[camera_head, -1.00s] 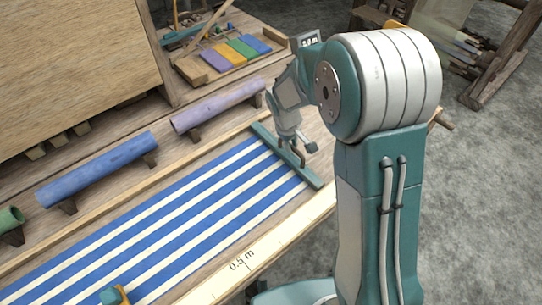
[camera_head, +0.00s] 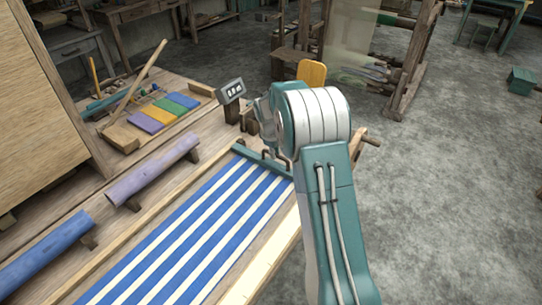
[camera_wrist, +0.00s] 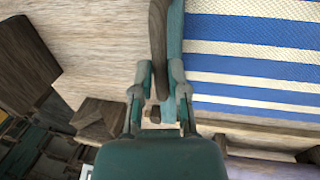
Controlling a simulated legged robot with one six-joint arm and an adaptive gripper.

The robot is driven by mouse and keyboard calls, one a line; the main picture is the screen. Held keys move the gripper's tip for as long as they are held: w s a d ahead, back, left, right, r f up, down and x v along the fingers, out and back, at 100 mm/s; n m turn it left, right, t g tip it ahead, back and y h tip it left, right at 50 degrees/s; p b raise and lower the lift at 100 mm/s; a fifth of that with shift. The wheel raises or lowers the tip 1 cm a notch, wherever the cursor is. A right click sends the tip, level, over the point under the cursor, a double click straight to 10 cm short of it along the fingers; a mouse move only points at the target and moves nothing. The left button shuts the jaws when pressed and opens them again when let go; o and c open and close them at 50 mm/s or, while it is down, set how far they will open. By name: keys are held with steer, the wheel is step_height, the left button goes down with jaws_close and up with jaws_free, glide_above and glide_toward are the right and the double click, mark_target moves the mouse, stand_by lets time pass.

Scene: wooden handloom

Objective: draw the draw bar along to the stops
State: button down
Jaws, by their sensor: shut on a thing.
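The draw bar (camera_head: 250,157) is a teal bar across the far end of the blue-and-white striped cloth (camera_head: 200,235). It also shows in the wrist view (camera_wrist: 175,35) beside the cloth edge. A dark curved handle (camera_wrist: 158,35) stands along it. My gripper (camera_wrist: 160,75) is shut on this handle, with one finger on each side. In the head view my gripper (camera_head: 273,153) is at the bar, partly hidden by my arm. Small wooden blocks (camera_wrist: 97,117) sit near the bar's end in the wrist view; whether the bar touches any block I cannot tell.
A lilac roll (camera_head: 152,170) and a blue roll (camera_head: 45,255) lie left of the cloth. A tray with coloured tablets (camera_head: 165,112) and a small display box (camera_head: 232,90) stand beyond. Grey floor (camera_head: 440,220) is open at the right.

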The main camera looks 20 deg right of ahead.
steer(key=shift+w, duration=0.15)
steer(key=c, duration=0.8)
jaws_free()
steer(key=shift+d, duration=0.1)
steer(key=shift+o, duration=0.8)
steer(key=shift+w+d, duration=0.1)
steer(key=shift+d, duration=0.05)
step_height(320, 180, up, 12)
steer(key=s+a, duration=0.1)
steer(key=a, duration=0.1)
steer(key=shift+s+f, duration=0.15)
steer(key=shift+f, duration=0.05)
